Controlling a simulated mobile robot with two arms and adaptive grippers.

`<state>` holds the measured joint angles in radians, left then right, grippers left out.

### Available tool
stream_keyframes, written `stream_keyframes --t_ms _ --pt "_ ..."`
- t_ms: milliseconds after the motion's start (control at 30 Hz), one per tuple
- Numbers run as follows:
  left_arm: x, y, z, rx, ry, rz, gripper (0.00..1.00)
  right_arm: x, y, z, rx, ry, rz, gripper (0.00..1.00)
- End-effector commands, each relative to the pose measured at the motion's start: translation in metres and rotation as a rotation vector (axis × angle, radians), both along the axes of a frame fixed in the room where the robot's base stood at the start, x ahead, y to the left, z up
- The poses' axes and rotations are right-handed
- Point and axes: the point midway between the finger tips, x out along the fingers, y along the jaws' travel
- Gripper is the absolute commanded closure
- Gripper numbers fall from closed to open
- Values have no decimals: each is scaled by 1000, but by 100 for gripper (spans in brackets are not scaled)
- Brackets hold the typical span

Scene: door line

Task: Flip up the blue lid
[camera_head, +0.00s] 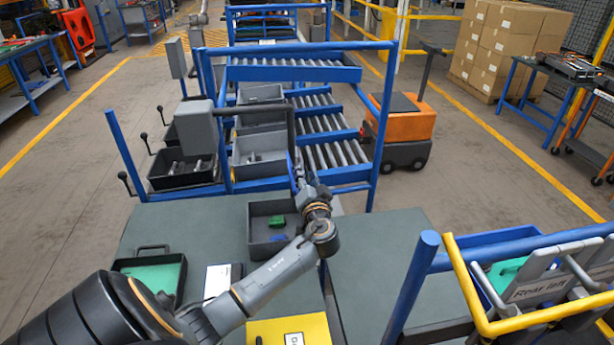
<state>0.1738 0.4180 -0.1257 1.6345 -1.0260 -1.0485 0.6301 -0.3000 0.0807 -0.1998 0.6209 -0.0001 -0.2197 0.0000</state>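No blue lid can be made out for certain. A small blue part (278,238) lies in a dark grey bin (258,248) on the work table, beside a green part (277,221). My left arm comes in from the lower left and crosses the table in front of the bin's right side. My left gripper (299,168) points away from me, beyond the bin, near the lower end of the roller rack. Its fingers are small and dark, and their opening cannot be made out. My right gripper is not in view.
The blue-framed roller rack (325,125) holds grey bins (258,150) behind the table (375,270). A yellow-and-blue rack with a "Rear left" part (540,285) stands at right. A green-lined tray (155,272) and yellow panel (290,331) lie nearby. An orange cart (402,122) stands behind.

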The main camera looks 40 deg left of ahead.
Motion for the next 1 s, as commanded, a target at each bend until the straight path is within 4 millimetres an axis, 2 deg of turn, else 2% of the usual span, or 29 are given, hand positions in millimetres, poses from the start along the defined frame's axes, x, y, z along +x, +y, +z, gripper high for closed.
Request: stream_keyframes --t_ms 33,167,567,800,1000 --pt "0 0 0 0 0 0 74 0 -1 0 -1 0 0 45" --pt "0 0 0 0 1 -1 100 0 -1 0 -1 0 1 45" --pt "2 -3 -4 6 14 0 100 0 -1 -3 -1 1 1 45" --pt "24 -21 -11 112 151 -1 100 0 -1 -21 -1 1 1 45" --pt "37 -32 -15 190 250 -3 100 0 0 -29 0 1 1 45"
